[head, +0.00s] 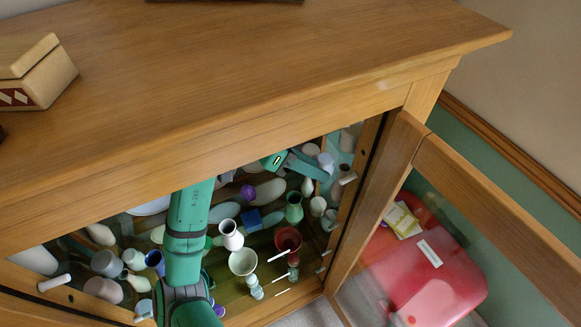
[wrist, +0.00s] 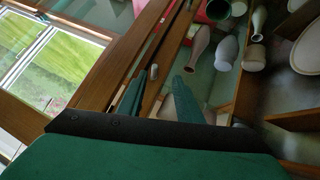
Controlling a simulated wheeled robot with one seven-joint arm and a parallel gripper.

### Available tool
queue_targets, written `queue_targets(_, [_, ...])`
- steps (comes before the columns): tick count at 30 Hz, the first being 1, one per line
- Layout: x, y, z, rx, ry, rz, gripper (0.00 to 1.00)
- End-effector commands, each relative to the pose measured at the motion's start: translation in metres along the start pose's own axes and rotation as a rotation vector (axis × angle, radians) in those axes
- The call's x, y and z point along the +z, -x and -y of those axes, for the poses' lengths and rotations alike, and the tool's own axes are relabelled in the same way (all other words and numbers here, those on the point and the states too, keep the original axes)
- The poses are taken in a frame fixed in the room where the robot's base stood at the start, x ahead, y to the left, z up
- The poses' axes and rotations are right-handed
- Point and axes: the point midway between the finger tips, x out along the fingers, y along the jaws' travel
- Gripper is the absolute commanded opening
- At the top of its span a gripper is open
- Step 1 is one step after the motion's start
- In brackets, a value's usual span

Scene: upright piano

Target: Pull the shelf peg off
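The shelf peg (wrist: 154,72) is a small pale stub on the wooden cabinet side in the wrist view. It shows just beyond and between the tips of my two green fingers. A pale peg on the right inner wall (head: 347,178) in the head view appears to be the same one. My gripper (wrist: 160,83) is open, its fingers apart with nothing seen between them. In the head view my gripper (head: 312,170) is partly hidden under the cabinet top, left of that peg. I cannot tell whether a finger touches the peg.
Vases and cups (head: 243,261) crowd the cabinet around my arm. Other pale pegs (head: 279,255) also show. The glass door (head: 470,190) stands open at right, with a red case (head: 440,280) behind it. A wooden box (head: 35,75) sits on the cabinet top (head: 230,70).

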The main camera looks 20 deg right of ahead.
Motion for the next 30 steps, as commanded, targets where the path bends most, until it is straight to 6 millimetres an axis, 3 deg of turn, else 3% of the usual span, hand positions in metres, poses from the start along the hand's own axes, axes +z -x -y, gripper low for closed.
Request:
queue_targets(7, [-0.025, -0.032, -0.012, 0.001, -0.002, 0.001, 0.32])
queue_targets(15, [-0.024, -0.068, -0.011, 0.001, 0.001, -0.001, 0.32])
queue_targets(29, [-0.024, -0.078, -0.011, 0.0, 0.0, 0.0, 0.32])
queue_targets(30, [-0.024, -0.078, -0.011, 0.0, 0.0, 0.0, 0.25])
